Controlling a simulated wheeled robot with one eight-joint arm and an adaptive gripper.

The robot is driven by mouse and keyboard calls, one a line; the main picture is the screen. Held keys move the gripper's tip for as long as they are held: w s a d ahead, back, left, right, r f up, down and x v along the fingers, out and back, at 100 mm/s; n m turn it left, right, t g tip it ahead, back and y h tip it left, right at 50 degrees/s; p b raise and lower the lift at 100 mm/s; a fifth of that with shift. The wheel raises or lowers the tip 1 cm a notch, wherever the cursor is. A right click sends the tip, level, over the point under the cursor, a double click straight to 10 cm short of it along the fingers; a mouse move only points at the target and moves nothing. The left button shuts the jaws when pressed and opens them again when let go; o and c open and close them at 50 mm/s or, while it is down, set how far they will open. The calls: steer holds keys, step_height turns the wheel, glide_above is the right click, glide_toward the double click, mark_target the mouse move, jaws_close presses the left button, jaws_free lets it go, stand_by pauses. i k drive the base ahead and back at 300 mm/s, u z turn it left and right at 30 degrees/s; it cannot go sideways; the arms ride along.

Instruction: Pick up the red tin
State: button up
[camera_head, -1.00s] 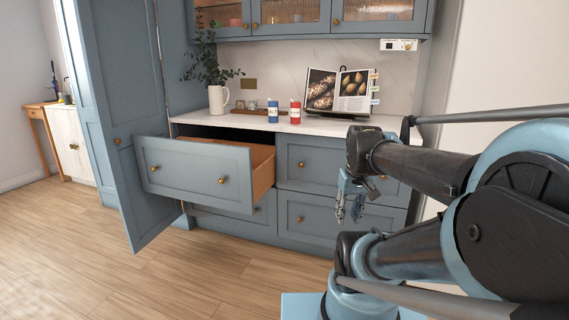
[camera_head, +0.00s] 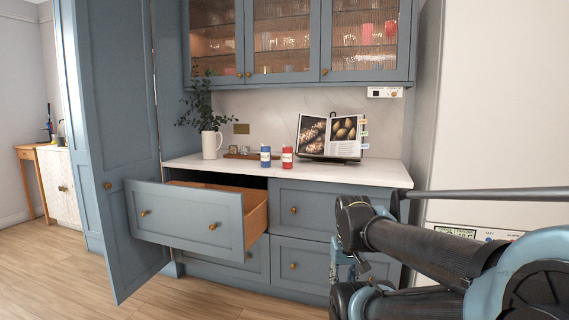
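The red tin (camera_head: 287,157) stands upright on the white countertop (camera_head: 330,175), with a pale label on its front. A blue tin (camera_head: 265,156) of similar size stands just to its left, with a small gap between them. My gripper (camera_head: 343,273) hangs low in front of the lower drawers, below the counter and to the right of the red tin. It is well apart from both tins. It is small and partly hidden by my arm, so I cannot tell whether its fingers are open.
An open drawer (camera_head: 187,216) juts out at left below the counter. A tall cabinet door (camera_head: 118,150) stands open beside it. An open cookbook (camera_head: 331,135) stands right of the tins; a white jug (camera_head: 211,144) with a plant is at left. Glass-fronted cupboards (camera_head: 287,38) hang above.

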mark_target(287, 151)
steer(key=u, duration=1.55)
steer(key=i, duration=1.35)
steer(key=z, duration=1.7)
